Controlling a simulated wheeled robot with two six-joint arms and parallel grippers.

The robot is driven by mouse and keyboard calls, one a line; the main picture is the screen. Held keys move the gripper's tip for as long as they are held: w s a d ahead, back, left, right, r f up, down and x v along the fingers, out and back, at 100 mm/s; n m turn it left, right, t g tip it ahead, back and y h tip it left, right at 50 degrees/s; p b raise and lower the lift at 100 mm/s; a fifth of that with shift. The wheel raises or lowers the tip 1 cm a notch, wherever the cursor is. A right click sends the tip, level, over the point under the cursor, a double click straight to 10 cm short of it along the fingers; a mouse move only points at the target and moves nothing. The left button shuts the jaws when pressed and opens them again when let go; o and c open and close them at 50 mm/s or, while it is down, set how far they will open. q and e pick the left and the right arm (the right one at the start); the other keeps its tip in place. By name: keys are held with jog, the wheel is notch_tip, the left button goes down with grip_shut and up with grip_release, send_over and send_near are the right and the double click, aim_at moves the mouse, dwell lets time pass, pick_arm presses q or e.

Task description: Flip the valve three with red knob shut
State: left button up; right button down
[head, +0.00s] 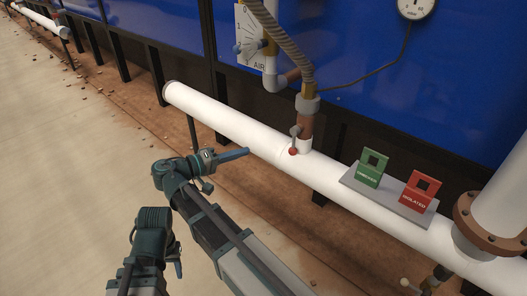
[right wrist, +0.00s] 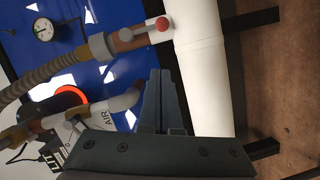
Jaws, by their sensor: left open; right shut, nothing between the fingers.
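The valve's red knob (head: 293,151) sits at the end of a short lever on the brown pipe stub (head: 306,122), low near the white pipe. The lever points down, roughly along the stub. In the right wrist view the red knob (right wrist: 162,24) shows beyond the fingertips, beside the white pipe (right wrist: 205,75). My right gripper (head: 246,152) is shut and empty, left of the knob and apart from it. Its closed fingers (right wrist: 160,74) show in the wrist view. My left gripper (head: 178,268) is open, low and left, away from the valve; its fingers are hard to make out.
A green tag (head: 371,167) and a red tag reading ISOLATED (head: 418,192) stand on a grey plate (head: 385,203) on the pipe. A ribbed hose (head: 283,45) rises above the stub. An AIR panel (head: 247,40) is behind. Another lever with a pale knob (head: 405,283) is at lower right.

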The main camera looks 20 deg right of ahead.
jog(key=b, duration=0.1)
send_near(294, 142)
jog(key=w+d+f, duration=0.3)
jog(key=w, duration=0.2)
jog(key=shift+s+d+f+b, duration=0.25)
jog(key=shift+s+d+b, duration=0.05)
jog(key=shift+s+d, duration=0.3)
jog(key=shift+s+d+f+b, duration=0.3)
jog(key=shift+s+d, duration=0.15)
jog(key=shift+d, duration=0.25)
